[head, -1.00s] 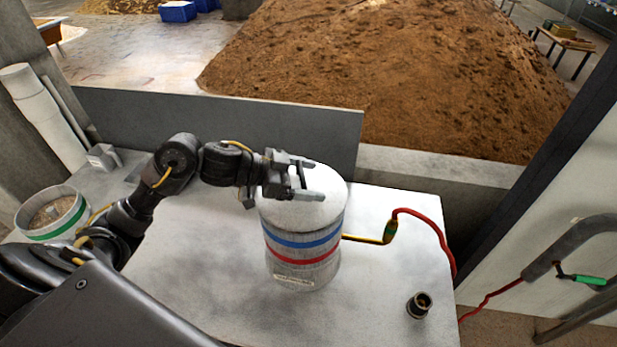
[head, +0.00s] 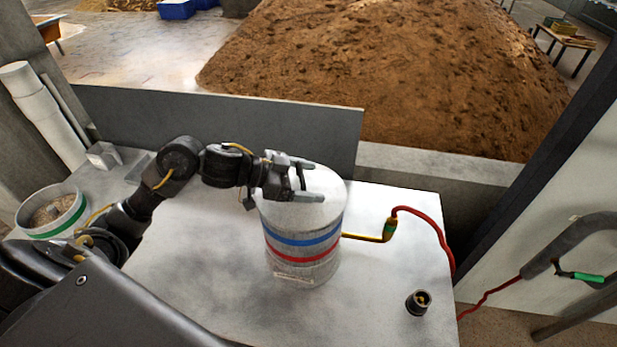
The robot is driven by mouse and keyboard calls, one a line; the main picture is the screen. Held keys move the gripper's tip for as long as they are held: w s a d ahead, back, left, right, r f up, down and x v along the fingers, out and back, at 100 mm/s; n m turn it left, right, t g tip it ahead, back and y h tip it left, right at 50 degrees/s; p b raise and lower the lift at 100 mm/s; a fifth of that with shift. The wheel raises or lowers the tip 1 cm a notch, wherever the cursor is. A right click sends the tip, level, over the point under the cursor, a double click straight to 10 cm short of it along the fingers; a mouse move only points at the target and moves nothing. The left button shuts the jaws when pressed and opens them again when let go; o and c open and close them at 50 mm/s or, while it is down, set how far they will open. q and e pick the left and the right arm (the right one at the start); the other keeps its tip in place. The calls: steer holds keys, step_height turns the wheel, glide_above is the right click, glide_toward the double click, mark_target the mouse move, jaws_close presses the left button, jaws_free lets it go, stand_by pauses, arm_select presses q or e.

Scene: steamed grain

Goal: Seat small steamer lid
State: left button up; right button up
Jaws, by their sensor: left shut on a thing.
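The small steamer (head: 303,256) is a pale cylinder with a blue band and a red band, standing upright on the white tabletop. Its pale round lid (head: 328,187) is at the top of the cylinder. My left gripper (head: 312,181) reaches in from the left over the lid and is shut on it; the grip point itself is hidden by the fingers. I cannot tell whether a thin gap remains between the lid and the rim. My right gripper is not in view.
A yellow pipe (head: 363,237) with a red hose (head: 437,226) runs from the steamer's right side. A small dark fitting (head: 418,302) stands at the front right. A green-banded tub (head: 72,223) of grain is at the left. A grey panel (head: 215,125) stands behind the table (head: 210,290).

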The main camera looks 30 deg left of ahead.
arm_select(q)
steer(key=shift+f, duration=0.3)
stand_by(0.5)
steer(key=o, duration=1.2)
steer(key=b+v, duration=0.2)
steer(key=v, duration=0.8)
steer(key=shift+s+f+b, duration=0.1)
steer(key=shift+f+b, duration=0.1)
steer(key=shift+b, duration=0.2)
steer(key=shift+s+a+r, duration=0.2)
steer(key=shift+a+r, duration=0.05)
steer(key=shift+r, duration=0.1)
